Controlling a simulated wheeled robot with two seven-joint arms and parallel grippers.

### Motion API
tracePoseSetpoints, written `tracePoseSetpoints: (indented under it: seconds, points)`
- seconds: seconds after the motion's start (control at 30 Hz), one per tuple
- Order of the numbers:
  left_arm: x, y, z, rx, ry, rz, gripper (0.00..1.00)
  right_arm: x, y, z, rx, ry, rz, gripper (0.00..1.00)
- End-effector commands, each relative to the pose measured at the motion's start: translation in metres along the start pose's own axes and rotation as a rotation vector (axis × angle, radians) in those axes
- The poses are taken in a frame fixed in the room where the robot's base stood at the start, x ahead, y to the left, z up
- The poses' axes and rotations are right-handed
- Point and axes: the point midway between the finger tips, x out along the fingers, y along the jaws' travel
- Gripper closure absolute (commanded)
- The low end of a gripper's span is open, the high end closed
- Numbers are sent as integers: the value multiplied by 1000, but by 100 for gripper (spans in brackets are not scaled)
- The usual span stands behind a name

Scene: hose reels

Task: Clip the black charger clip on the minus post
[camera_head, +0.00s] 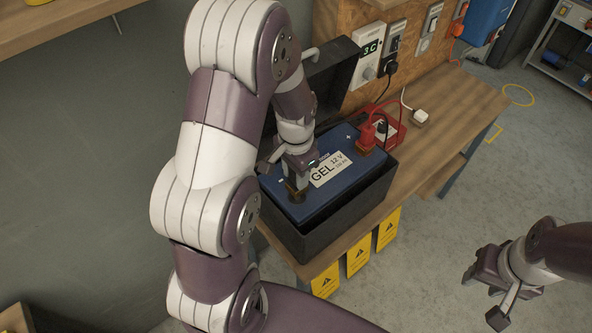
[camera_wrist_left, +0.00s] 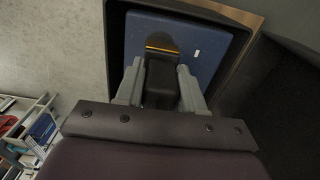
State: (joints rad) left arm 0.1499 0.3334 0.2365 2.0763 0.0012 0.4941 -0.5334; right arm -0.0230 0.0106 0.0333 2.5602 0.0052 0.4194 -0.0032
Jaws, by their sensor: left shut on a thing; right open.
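The black charger clip (camera_wrist_left: 160,82) is between the fingers of my left gripper (camera_wrist_left: 160,88), which is shut on it. Its far end meets a brass-coloured part (camera_wrist_left: 161,46) on the blue battery top, at the minus post's place; I cannot tell whether its jaws grip the post. In the head view my left gripper (camera_head: 296,178) points down at the left end of the blue battery (camera_head: 314,205), marked "GEL 12 V". The red clip (camera_head: 367,132) stands at the battery's far right corner. My right gripper (camera_head: 478,275) is open and empty, away from the bench at lower right.
The battery sits in a black box (camera_head: 345,213) with its lid (camera_head: 327,88) raised behind. A red charger (camera_head: 388,130) and a white plug (camera_head: 419,117) are on the wooden bench (camera_head: 455,104). Yellow warning tags (camera_head: 358,254) hang along the front edge. Sockets and switches line the back panel.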

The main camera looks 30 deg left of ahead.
Motion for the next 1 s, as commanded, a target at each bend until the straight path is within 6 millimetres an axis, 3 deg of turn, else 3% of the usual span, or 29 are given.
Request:
tracePoseSetpoints:
  seconds: [1.0]
  points:
    - [-2,0,0,-4,0,0,95,-6,0,-1,0,0,0,57]
